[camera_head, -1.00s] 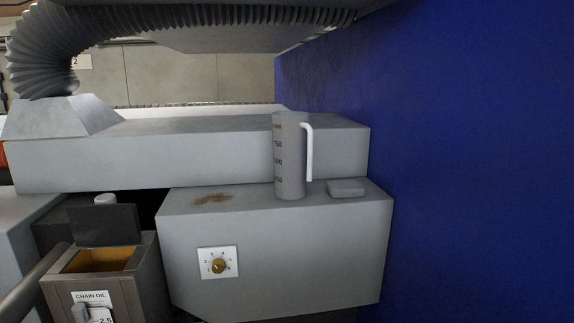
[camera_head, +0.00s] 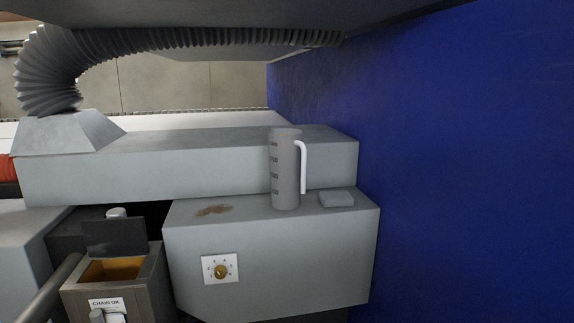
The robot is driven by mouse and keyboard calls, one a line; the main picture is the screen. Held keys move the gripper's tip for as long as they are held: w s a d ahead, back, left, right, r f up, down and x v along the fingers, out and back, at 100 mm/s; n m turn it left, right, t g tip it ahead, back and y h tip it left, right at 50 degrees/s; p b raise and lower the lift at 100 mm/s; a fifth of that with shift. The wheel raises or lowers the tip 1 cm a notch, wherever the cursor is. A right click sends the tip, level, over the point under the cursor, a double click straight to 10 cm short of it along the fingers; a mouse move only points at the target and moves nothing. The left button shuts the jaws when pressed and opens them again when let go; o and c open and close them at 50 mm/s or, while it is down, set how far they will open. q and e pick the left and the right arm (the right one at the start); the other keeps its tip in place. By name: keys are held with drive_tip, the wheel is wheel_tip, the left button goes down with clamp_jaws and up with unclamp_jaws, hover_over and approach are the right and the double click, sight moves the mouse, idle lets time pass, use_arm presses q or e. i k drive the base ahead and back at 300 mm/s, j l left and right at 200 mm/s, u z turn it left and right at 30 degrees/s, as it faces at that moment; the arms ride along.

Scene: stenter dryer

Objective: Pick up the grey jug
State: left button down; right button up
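Neither of my grippers shows clearly in the head view.
A small grey block (camera_head: 336,199) lies right of the jug, and a brown stain (camera_head: 213,210) lies left. The box front has a dial (camera_head: 221,270). An open chain oil container (camera_head: 115,270) stands at lower left. A blue wall (camera_head: 470,170) closes the right side. A ribbed hose (camera_head: 48,70) hangs above.

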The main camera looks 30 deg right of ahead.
sight(287, 149)
drive_tip(key=z, duration=0.95)
drive_tip(key=i+z, duration=0.1)
drive_tip(key=z, duration=0.9)
drive_tip(key=j+z, duration=0.1)
drive_tip(key=z, duration=0.85)
drive_tip(key=j+z, duration=0.15)
drive_tip(key=z, duration=0.85)
drive_tip(key=j+u, duration=0.3)
drive_tip(key=u, duration=0.45)
drive_tip(key=j+u, duration=0.15)
drive_tip(key=u, duration=0.35)
drive_tip(key=j+u, duration=0.1)
drive_tip(key=u, duration=0.35)
drive_tip(key=j+u, duration=0.1)
drive_tip(key=u, duration=0.35)
drive_tip(key=j+u, duration=0.1)
drive_tip(key=u, duration=0.4)
drive_tip(key=l+u, duration=0.2)
drive_tip(key=i+j, duration=0.05)
